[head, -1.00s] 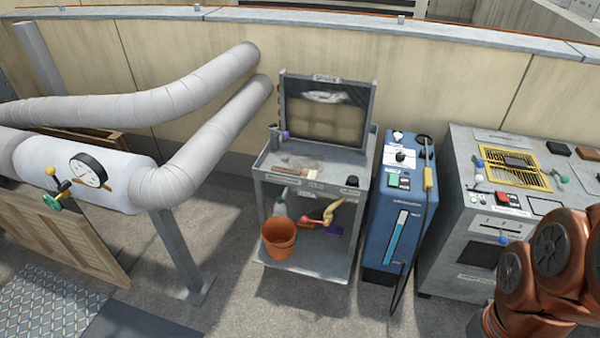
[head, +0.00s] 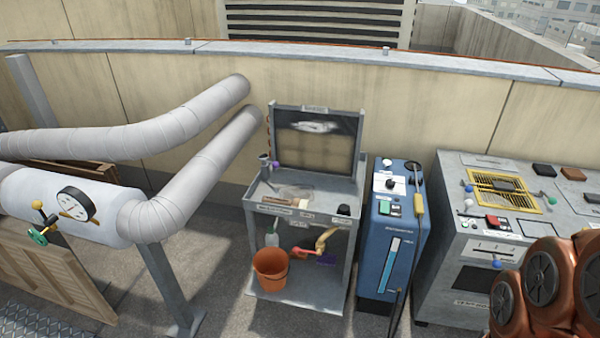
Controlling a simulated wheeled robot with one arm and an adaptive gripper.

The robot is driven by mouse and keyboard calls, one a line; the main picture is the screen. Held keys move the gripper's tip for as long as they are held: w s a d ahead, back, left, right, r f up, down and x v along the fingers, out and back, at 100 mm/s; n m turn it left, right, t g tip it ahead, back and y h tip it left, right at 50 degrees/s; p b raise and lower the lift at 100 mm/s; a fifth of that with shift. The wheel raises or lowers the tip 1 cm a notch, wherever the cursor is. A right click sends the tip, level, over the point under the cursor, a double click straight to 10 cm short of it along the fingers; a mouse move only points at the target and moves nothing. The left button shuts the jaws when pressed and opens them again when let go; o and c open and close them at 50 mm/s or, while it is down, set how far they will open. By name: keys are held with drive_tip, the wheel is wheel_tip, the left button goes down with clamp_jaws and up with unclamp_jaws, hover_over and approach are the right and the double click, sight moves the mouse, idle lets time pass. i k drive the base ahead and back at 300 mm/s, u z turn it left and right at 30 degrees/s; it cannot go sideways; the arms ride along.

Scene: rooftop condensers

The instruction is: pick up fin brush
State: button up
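A grey two-level cart (head: 264,207) stands by the wall in the middle of the head view. On its top lies a brush-like thing with a brown handle and a pale end (head: 286,202), seemingly the fin brush; it is small, so I cannot be sure. Its lower shelf holds an orange bucket (head: 271,270), a grey-green bottle (head: 271,237) and a red and tan tool (head: 316,246) by something purple. My orange arm shows at the lower right, away from the cart. My gripper is out of view.
A blue machine (head: 393,235) with a hanging hose stands close right of the cart. A grey bench (head: 448,200) with a yellow grille is further right. Thick wrapped pipes (head: 130,140) and a gauge (head: 76,204) fill the left. Grey floor is open before the cart.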

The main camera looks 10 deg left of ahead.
sight(298, 202)
drive_tip(key=z, duration=0.55)
drive_tip(key=k, duration=0.65)
drive_tip(key=u, duration=0.05)
drive_tip(key=i, duration=1.2)
drive_tip(key=u, duration=1.5)
drive_tip(key=i, duration=0.9)
drive_tip(key=u, duration=1.45)
drive_tip(key=i, duration=0.15)
